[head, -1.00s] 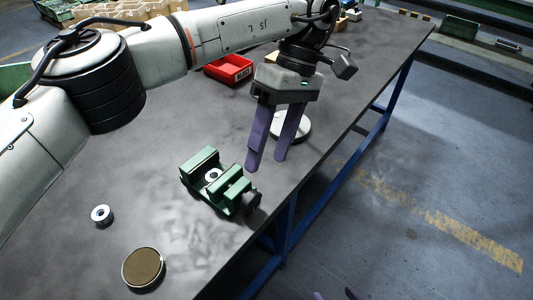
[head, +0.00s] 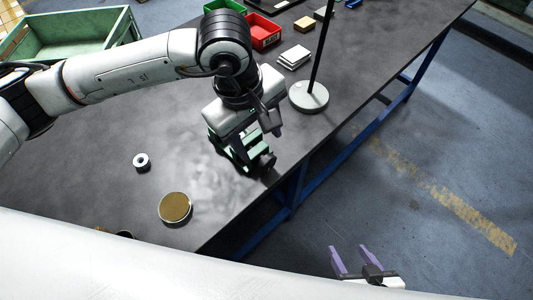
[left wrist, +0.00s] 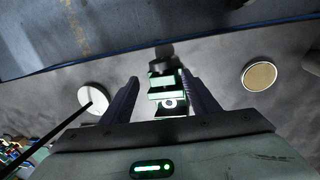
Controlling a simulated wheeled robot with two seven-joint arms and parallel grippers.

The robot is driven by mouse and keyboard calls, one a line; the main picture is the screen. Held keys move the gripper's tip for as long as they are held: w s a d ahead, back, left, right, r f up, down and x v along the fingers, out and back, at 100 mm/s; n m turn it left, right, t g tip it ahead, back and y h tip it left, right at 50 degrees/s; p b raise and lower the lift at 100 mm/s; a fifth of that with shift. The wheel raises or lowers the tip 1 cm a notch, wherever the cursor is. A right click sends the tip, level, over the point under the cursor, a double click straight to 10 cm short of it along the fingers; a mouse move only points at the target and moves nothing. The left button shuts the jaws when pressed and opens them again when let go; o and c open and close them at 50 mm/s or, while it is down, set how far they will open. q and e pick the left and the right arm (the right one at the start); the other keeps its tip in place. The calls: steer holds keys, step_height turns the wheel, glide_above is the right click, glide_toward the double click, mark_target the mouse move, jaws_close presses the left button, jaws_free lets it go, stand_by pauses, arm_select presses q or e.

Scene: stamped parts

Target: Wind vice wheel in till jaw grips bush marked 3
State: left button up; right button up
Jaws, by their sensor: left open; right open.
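The green vice (head: 256,157) sits near the table edge, mostly hidden under my left gripper in the head view. In the left wrist view the vice (left wrist: 167,80) lies between my finger lines, and a pale ring-shaped bush (left wrist: 170,103) sits between its jaws. I cannot read a mark on it. The dark vice wheel (head: 266,162) is on the table-edge side; it also shows in the left wrist view (left wrist: 164,52). My left gripper (head: 242,150) is open above the vice, apparently touching nothing. My right gripper (head: 357,252) is open and empty, off the table.
A loose metal ring (head: 141,162) and a brown-topped round disc (head: 174,207) lie left of the vice. A pole on a round white base (head: 309,97) stands to the right. A red bin (head: 264,31) is at the back.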

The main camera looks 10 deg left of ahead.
mark_target(266, 159)
arm_select(q)
steer(key=f, duration=0.3)
steer(key=w+f, duration=0.1)
steer(key=f, duration=0.2)
steer(key=d+f+p, duration=0.1)
steer(key=f, duration=0.2)
steer(key=shift+w+f, duration=0.15)
steer(key=shift+f, duration=0.05)
steer(key=c, duration=1)
